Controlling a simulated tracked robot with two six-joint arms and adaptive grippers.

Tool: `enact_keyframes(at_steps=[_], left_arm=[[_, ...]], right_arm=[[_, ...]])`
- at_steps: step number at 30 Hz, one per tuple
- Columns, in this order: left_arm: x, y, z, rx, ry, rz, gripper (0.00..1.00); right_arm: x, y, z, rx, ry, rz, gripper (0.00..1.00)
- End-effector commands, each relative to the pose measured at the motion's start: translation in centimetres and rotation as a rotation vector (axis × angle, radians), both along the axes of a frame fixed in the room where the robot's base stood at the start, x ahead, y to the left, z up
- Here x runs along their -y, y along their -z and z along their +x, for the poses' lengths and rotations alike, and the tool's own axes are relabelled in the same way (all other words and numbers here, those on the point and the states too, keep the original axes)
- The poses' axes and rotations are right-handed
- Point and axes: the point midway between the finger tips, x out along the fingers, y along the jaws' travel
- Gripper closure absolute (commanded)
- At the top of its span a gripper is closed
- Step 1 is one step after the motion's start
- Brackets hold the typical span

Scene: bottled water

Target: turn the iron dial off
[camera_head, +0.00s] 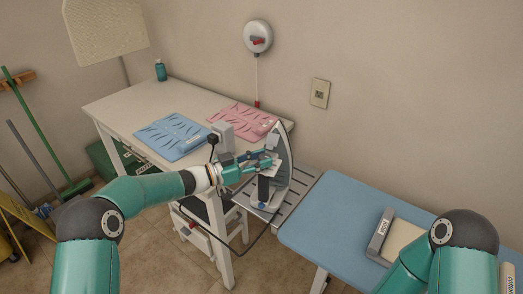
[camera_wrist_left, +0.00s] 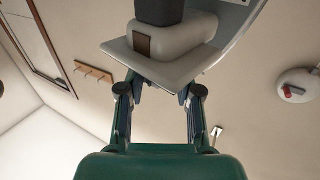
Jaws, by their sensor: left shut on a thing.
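The iron (camera_head: 282,171) stands upright on its heel on a slatted metal rest, with its pointed tip up. My left gripper (camera_head: 269,160) reaches it from the left and is shut on part of it, at about mid height. In the left wrist view the iron (camera_wrist_left: 165,52) fills the top, with a pale body and a dark handle. The fingertips of my left gripper (camera_wrist_left: 158,80) meet its lower edge there. The dial cannot be made out in either view; the fingers may cover it. My right gripper is out of view.
The iron's slatted rest (camera_head: 300,190) joins a blue ironing board (camera_head: 340,222) on the right, with a grey-edged item (camera_head: 380,236) on it. A white table (camera_head: 125,108) behind holds folded blue cloth (camera_head: 172,136), pink cloth (camera_head: 243,119) and a teal bottle (camera_head: 160,71).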

Motion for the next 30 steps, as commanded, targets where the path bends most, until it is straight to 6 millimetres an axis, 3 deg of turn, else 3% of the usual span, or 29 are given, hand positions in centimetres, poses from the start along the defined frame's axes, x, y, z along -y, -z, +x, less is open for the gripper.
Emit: enact_keyframes(at_steps=[6, 20, 21, 25, 30], left_arm=[[-0.05, -0.34, 0.13, 0.004, 0.057, -0.005, 1.0], [0.01, -0.31, 0.11, 0.006, 0.071, -0.005, 1.0], [0.01, -0.31, 0.11, 0.006, 0.071, -0.005, 0.59], [0.02, -0.24, 0.1, 0.005, 0.07, -0.004, 0.4], [0.03, -0.15, 0.09, 0.003, 0.07, -0.003, 0.4]], right_arm=[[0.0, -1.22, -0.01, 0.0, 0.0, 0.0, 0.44], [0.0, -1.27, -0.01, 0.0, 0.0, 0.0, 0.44], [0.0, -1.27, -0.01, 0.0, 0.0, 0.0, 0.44], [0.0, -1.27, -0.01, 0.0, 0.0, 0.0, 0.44], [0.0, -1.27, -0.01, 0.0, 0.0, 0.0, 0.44]])
